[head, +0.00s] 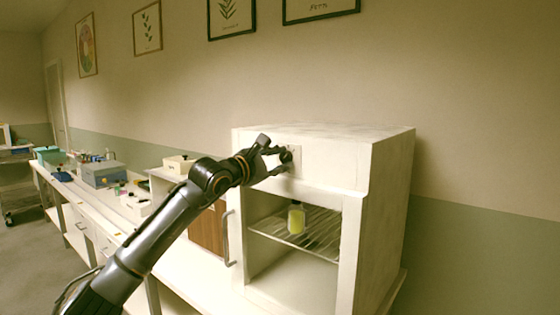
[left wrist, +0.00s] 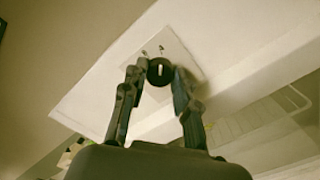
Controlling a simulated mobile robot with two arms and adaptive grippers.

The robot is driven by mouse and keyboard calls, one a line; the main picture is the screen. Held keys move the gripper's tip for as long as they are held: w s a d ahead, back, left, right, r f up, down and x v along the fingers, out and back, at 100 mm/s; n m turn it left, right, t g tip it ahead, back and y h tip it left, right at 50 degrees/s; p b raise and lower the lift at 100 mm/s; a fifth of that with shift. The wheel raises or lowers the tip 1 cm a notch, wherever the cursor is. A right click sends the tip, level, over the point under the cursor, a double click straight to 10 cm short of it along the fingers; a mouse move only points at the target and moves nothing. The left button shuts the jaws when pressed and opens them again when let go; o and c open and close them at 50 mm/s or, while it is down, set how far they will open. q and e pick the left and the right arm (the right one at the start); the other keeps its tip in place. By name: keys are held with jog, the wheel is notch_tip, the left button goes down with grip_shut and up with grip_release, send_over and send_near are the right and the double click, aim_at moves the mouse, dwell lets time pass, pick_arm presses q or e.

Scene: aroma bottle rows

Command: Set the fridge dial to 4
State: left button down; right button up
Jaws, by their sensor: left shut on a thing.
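The white fridge (head: 385,190) stands against the wall with its lower compartment open to view. Its round dark dial (head: 286,156) is on the upper front panel, on a pale square plate. In the left wrist view the dial (left wrist: 160,71) shows a light pointer mark, and small marks stand on the plate above it; I cannot read the numbers. My left gripper (head: 281,160) is at the dial, its two fingers on either side, shut on it. The left wrist view also shows my left gripper's fingers (left wrist: 160,76) around the dial. My right gripper is not in view.
A wire shelf (head: 320,234) inside the fridge holds a bottle with yellow-green contents (head: 296,217). A door handle (head: 228,238) is at the fridge's left. A long white bench (head: 95,205) with boxes, including a grey-blue one (head: 103,174), runs left.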

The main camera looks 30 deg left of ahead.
pick_arm(q)
jog(key=shift+f, duration=0.1)
jog(key=c, duration=1)
grip_release()
jog(key=shift+s, duration=0.1)
jog(key=shift+s+a, duration=0.2)
jog(key=shift+s, duration=2.75)
jog(key=shift+s+a, duration=0.2)
jog(key=shift+s, duration=2.75)
